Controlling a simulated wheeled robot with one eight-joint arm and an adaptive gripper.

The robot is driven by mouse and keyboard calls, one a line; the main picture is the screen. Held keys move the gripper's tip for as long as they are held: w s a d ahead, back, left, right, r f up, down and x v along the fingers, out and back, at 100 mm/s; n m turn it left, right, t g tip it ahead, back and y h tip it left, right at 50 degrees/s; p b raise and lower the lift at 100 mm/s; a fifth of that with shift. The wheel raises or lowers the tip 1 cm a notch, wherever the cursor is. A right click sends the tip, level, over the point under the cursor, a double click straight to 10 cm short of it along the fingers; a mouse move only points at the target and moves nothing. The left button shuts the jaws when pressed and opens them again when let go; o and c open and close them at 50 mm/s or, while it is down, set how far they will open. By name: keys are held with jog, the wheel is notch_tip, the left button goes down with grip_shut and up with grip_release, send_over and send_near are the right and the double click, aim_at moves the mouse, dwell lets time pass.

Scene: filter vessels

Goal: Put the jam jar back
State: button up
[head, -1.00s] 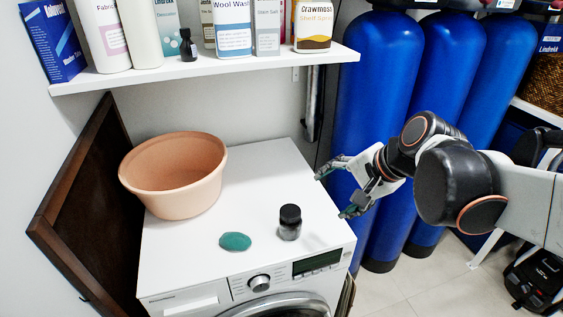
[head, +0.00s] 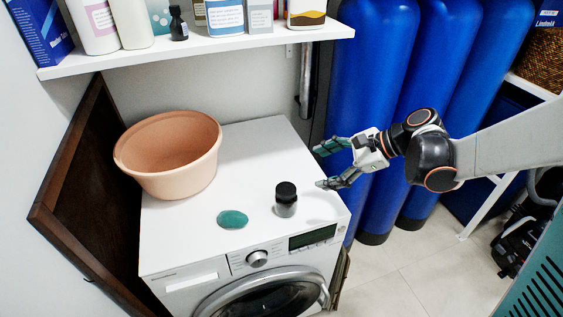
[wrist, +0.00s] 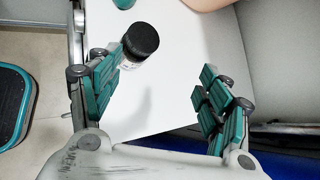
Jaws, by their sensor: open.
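The jam jar (head: 286,199) is a small glass jar with a black lid. It stands upright on top of the white washing machine (head: 255,150), near the front right. In the wrist view the jar (wrist: 139,41) shows beyond the left finger, tilted in the picture, with its black lid towards me. My gripper (head: 318,167) is open and empty at the right edge of the machine top, to the right of the jar and apart from it. In the wrist view both green-padded fingers (wrist: 160,90) are spread, with only bare white surface between them.
A green soap-like piece (head: 232,219) lies left of the jar. A peach basin (head: 168,155) stands at the back left. A white shelf (head: 200,52) with bottles and boxes hangs above. Blue tanks (head: 372,80) stand right of the machine, behind my arm.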

notch_tip(320, 180, down, 2)
jog(key=d+f+m+y, duration=0.1)
jog(key=d+m+y, duration=0.1)
jog(key=m+g+y+b, duration=0.1)
jog(key=y, duration=0.1)
send_near(287, 189)
jog(key=x, duration=0.4)
jog(key=shift+w+d+f, duration=0.1)
jog(key=shift+w+f, duration=0.1)
jog(key=shift+w, duration=0.25)
jog(key=x, duration=0.2)
jog(key=b+x, duration=0.2)
jog(key=x, duration=0.1)
jog(key=shift+s+a, duration=0.35)
jog(key=shift+a, duration=0.05)
jog(key=shift+w+a+f, duration=0.1)
jog(key=shift+w+a, duration=0.05)
jog(key=shift+a, duration=0.2)
jog(key=shift+c, duration=0.5)
jog(key=c, duration=1.5)
